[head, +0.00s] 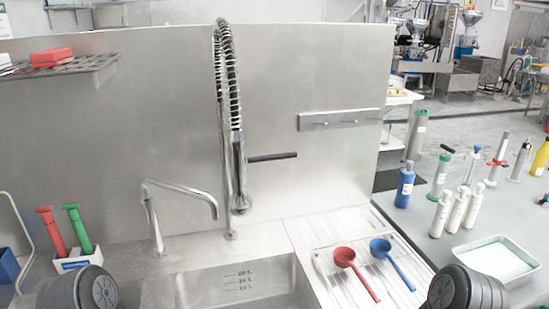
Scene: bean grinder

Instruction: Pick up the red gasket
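I cannot pick out a red gasket for certain. On the right-hand table, a grey cylinder tool (497,158) has a red flange-like part near its middle, too small to tell what it is. Other red things are a red ladle (345,258) on the drainboard, a red block (52,57) on the upper left shelf and a red-handled brush (50,230) at the left. Dark rounded parts of my arms show at the bottom left and bottom right. Neither of my grippers is in view.
The sink (237,283) is in the middle, with a tap (160,215) and tall spring hose (230,120) behind. A blue ladle (390,260) lies beside the red one. Several bottles and a white tray (497,262) crowd the right table (420,222).

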